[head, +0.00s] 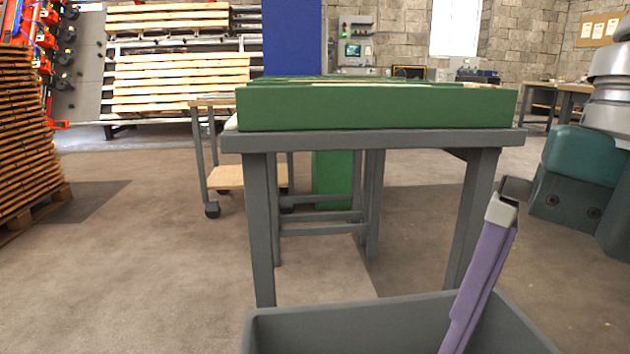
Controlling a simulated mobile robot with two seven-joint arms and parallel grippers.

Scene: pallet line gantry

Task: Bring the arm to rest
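The end of my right arm (575,175), teal and dark grey below silver rings, comes in from the right edge, to the right of the grey table. A small dark part at its left meets or overlaps the pale grey top of a purple bar (482,265). The bar is tilted, with its lower end running down past the bottom edge, over or inside a grey open bin (340,322). Whether my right fingers touch the bar, and how far apart they are, does not show clearly. My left gripper is out of view.
A grey table (375,142) stands ahead, bearing a green tray (375,108) whose inside is mostly hidden. A wooden cart (228,177) is behind it. A pallet stack (30,140) stands at the left. The floor between stack and table is clear.

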